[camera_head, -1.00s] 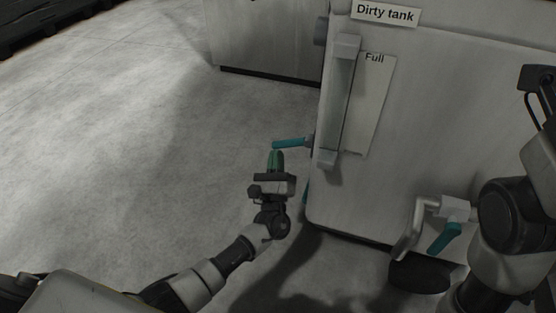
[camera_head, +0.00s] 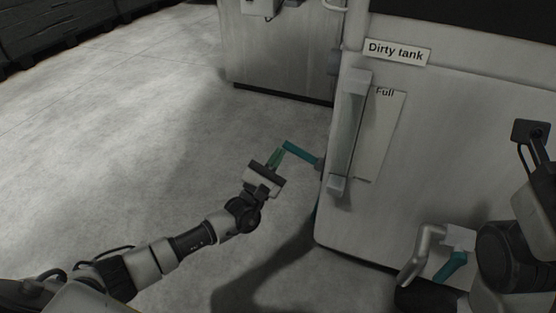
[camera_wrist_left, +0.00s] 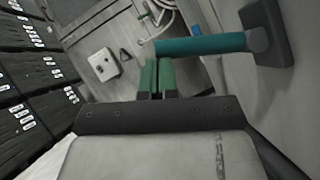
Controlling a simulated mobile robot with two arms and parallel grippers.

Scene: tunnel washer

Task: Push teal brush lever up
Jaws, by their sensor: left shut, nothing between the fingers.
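A teal lever (camera_head: 301,153) sticks out from the left side of the tank machine, its free end pointing left and slightly up. My left gripper (camera_head: 277,158) is shut and empty, with its green fingertips close beside the lever's free end. In the left wrist view the lever (camera_wrist_left: 205,44) runs across to a dark square mount (camera_wrist_left: 266,32). The green fingers (camera_wrist_left: 158,77) are together just below its free end there; whether they touch it I cannot tell. My right gripper is out of view; only part of my right arm shows.
A second teal handle (camera_head: 452,265) sits on a pipe fitting (camera_head: 424,250) low on the machine's front. A clear level gauge (camera_head: 351,130) stands beside the "Dirty tank" label (camera_head: 396,52). Open floor (camera_head: 150,150) lies left of the machine.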

